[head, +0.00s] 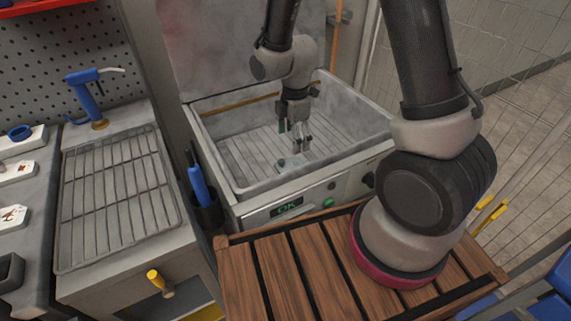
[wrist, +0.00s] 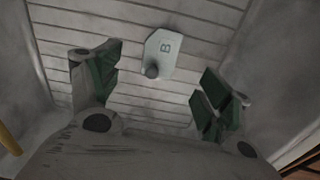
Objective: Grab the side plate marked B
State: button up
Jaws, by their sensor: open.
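The side plate marked B (wrist: 165,52) lies flat on the slatted floor of the grey basin in the wrist view. It is a pale plate with cut corners, a dark letter B and a dark round knob near its lower edge. My gripper (wrist: 157,92) is open and empty, its green-padded fingers spread to the left and right of the plate's lower end, apart from it. In the head view my gripper (head: 296,145) hangs down inside the basin.
The basin (head: 215,150) has raised walls around my gripper. Its front panel carries a lit OK display (head: 287,208) and a green button (head: 328,202). To the left are a drain rack (head: 118,190), a blue tap-like tool (head: 90,97) and a blue-handled tool (head: 199,186) in a holder.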

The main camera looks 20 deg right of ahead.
aim_at(289, 165)
jog(key=shift+a+f+n, duration=0.2)
jog(key=shift+f+n, duration=0.05)
jog(key=shift+f, duration=0.3)
jog(key=shift+a+f+n, duration=0.15)
jog(key=shift+f+n, duration=0.1)
jog(key=shift+f, duration=0.25)
jog(key=f, duration=0.7)
jog(key=shift+s+a+f, duration=0.15)
jog(key=shift+a+f, duration=0.1)
jog(key=shift+a, duration=0.05)
jog(key=shift+c, duration=0.4)
jog(key=c, duration=1.2)
jog(key=shift+r, duration=0.15)
